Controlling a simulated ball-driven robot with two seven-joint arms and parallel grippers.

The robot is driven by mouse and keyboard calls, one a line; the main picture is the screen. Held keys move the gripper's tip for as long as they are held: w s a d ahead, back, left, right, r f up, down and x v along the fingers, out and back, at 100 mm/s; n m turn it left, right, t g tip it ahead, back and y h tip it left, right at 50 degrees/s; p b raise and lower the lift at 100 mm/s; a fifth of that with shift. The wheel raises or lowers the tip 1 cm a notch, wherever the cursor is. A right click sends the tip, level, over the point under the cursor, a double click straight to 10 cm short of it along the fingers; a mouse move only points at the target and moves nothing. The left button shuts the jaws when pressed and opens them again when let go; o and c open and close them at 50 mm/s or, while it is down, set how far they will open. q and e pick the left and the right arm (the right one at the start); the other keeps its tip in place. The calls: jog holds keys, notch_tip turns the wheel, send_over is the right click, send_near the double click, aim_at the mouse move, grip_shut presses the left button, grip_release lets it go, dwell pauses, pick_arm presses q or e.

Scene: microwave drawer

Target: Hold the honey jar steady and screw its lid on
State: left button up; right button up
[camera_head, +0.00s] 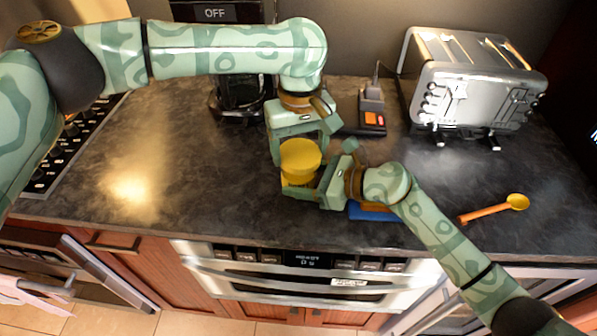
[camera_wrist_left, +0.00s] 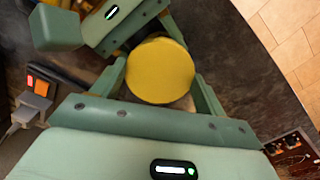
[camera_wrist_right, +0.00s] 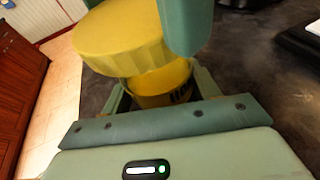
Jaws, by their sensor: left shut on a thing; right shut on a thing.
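The round yellow lid (camera_head: 300,154) sits over the honey jar (camera_head: 297,181), near the counter's front edge. My left gripper (camera_head: 303,146) reaches down from above and is shut on the lid, which also fills the space between its fingers in the left wrist view (camera_wrist_left: 160,70). My right gripper (camera_head: 312,186) comes in from the right, below the lid, and is shut on the jar. In the right wrist view the jar (camera_wrist_right: 160,84) is yellow with dark marks, and the lid (camera_wrist_right: 120,38) is right above it.
A silver toaster (camera_head: 468,85) stands at the back right. An orange-handled tool with a yellow head (camera_head: 495,208) lies at the right. A blue item (camera_head: 368,212) lies under my right gripper. A coffee maker (camera_head: 238,100) and a small orange-screened device (camera_head: 372,112) stand behind. The left counter is clear.

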pick_arm(q)
jog(key=m, duration=0.3)
jog(key=shift+a+f+m, duration=0.1)
jog(key=shift+a+m, duration=0.25)
jog(key=shift+m, duration=0.05)
jog(key=m, duration=0.5)
jog(key=shift+w, duration=0.1)
jog(key=m, duration=0.3)
jog(key=shift+m, duration=0.3)
jog(key=shift+c, duration=0.3)
jog(key=m, duration=0.4)
jog(key=shift+d+m, duration=0.2)
jog(key=shift+m, duration=0.1)
jog(key=o, duration=1)
